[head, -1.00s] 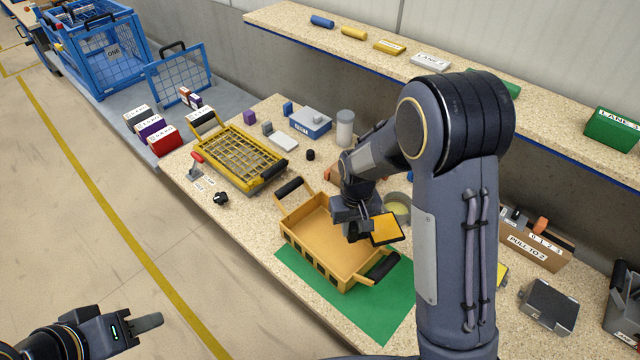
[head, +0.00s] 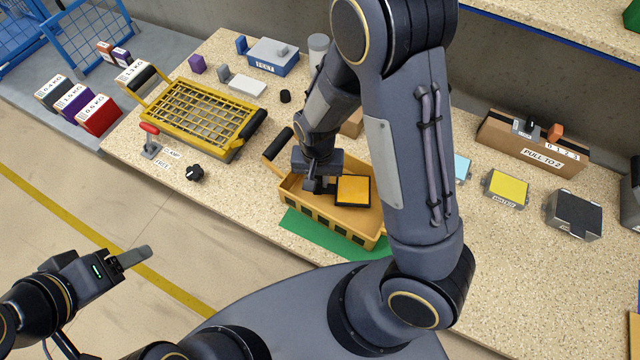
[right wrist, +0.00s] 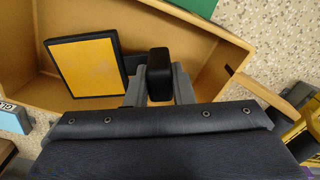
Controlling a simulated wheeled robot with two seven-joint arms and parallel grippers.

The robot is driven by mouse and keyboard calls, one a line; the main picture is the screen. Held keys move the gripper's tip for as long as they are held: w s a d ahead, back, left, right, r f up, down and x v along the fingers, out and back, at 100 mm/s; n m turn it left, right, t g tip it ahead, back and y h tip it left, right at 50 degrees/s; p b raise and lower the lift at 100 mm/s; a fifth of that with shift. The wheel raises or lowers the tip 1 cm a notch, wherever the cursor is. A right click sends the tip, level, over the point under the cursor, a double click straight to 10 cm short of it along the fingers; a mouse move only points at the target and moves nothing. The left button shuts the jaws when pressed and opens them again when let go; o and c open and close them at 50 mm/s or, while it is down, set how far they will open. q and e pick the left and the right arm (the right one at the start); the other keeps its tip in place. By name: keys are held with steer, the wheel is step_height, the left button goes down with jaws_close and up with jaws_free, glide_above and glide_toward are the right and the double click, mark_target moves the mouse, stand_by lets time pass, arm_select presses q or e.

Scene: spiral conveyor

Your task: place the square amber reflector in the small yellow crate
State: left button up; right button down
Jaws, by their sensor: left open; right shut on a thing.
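The square amber reflector (head: 353,190) is a yellow-orange plate with a black frame. It also shows in the right wrist view (right wrist: 85,66). My right gripper (head: 322,184) is shut on it and holds it over the small yellow crate (head: 349,231). In the right wrist view the crate's inner floor and walls (right wrist: 215,50) surround the reflector. I cannot tell whether the reflector touches the crate floor. The crate has black handles and sits on a green mat (head: 300,224). My arm hides its right side. My left gripper (head: 130,259) is open and empty over the floor, away from the bench.
A yellow wire-grid basket (head: 200,118) with black handles stands left of the crate. A red-handled clamp (head: 150,140) and a black knob (head: 194,173) are on the bench's front edge. A yellow-topped block (head: 507,186) and a dark box (head: 573,214) lie to the right.

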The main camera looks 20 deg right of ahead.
steer(key=shift+f, duration=1.9)
steer(key=shift+f+b, duration=0.25)
steer(key=shift+b, duration=0.05)
steer(key=c, duration=1.3)
jaws_free()
steer(key=shift+r, duration=0.1)
steer(key=shift+o, duration=0.2)
